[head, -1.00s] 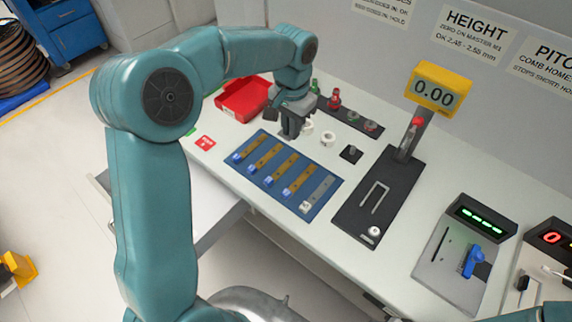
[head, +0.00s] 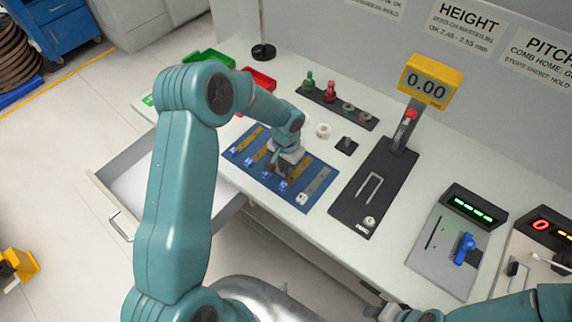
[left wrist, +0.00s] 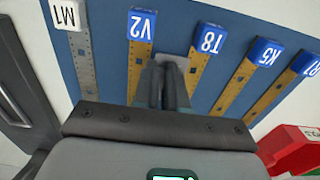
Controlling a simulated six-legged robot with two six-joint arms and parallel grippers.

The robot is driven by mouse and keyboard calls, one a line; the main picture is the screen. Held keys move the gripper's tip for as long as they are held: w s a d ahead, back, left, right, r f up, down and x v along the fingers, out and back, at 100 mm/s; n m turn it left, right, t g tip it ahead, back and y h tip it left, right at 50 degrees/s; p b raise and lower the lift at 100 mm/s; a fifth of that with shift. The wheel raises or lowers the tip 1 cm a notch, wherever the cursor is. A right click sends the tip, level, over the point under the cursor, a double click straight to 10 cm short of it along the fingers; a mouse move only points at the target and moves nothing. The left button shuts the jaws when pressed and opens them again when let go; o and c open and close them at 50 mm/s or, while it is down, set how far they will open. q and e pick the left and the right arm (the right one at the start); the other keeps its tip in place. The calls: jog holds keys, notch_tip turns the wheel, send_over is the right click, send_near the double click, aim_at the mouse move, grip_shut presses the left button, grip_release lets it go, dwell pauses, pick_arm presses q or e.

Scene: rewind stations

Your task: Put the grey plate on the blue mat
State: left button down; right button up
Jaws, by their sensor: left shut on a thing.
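The blue mat (head: 324,192) lies on the bench with several strips across it; its bare surface also shows in the left wrist view (left wrist: 224,72). My left gripper (head: 278,168) is over the mat, pointing down. In the left wrist view my left gripper (left wrist: 168,72) is shut on a small grey plate (left wrist: 174,60), seen between the V2 and T8 strips. In the head view the plate is hidden by the gripper. Whether the plate touches the mat I cannot tell. The end of my right arm (head: 388,311) only just shows at the bottom edge.
Tan strips with blue heads and a grey M1 strip (left wrist: 80,55) lie on the mat. A red bin (head: 262,80) is behind my arm. A black gauge base (head: 374,200) stands right of the mat. An open drawer (head: 130,180) juts out at left.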

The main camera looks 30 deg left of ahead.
pick_arm(q)
jog(key=shift+d, duration=0.15)
jog(key=c, duration=1.2)
grip_release()
notch_tip(320, 180, up, 12)
jog(key=shift+r+b, duration=0.1)
jog(key=shift+b, duration=1)
jog(key=shift+s, duration=0.15)
